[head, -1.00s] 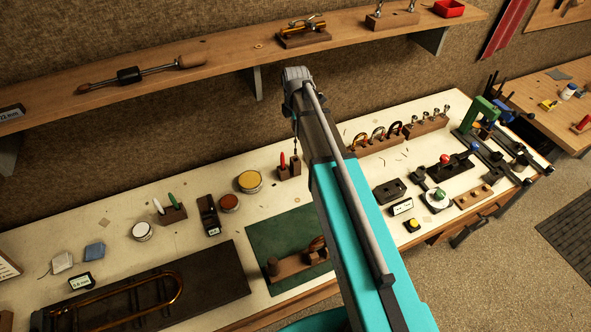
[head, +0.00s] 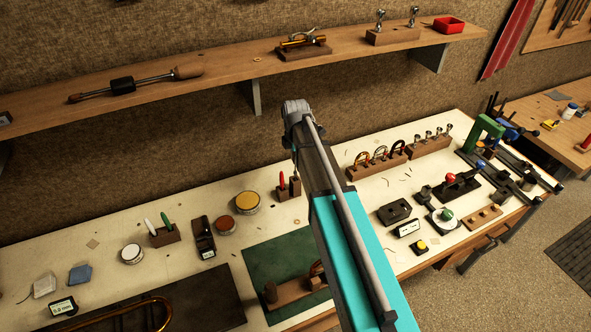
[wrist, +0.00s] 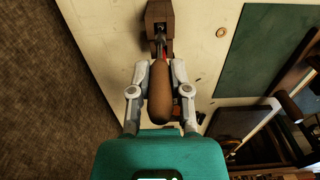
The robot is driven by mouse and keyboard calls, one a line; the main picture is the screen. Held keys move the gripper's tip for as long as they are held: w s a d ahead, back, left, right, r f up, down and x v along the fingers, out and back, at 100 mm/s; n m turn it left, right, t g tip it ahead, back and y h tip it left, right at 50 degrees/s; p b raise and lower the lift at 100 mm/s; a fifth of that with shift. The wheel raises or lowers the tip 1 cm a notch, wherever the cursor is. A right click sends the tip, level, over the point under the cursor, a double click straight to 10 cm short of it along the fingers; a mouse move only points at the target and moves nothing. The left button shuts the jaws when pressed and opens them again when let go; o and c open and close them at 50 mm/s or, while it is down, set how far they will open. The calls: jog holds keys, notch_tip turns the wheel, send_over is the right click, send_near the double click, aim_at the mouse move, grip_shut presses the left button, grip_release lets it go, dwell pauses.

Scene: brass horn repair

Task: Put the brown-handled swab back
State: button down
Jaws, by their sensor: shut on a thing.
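My gripper (wrist: 159,78) is shut on the brown handle (wrist: 162,97) of the swab, one finger on each side of it. The swab's thin shaft points away from me toward a dark wooden block (wrist: 160,12), and its far end meets or overlaps the block; I cannot tell whether it is inside. A red thing shows beside the shaft at the block. In the head view the wooden block (head: 289,192) stands on the bench with a red-handled tool (head: 282,181) upright in it. My arm hides the gripper's fingers and most of the swab there.
Close by on the bench are a yellow-topped tin (head: 247,201), a reddish tin (head: 225,226) and a green mat (head: 262,262). A rack with curved brass parts (head: 376,164) stands to the right. The shelf (head: 221,68) runs above along the wall.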

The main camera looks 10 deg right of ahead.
aim_at(296, 171)
jog(key=shift+f, duration=0.15)
jog(key=shift+f+b, duration=1.75)
jog(key=shift+b, duration=0.1)
jog(key=shift+f, duration=0.15)
jog(key=c, duration=0.6)
grip_release()
notch_tip(296, 171, up, 12)
jog(key=p, duration=1.2)
jog(key=shift+r, duration=0.2)
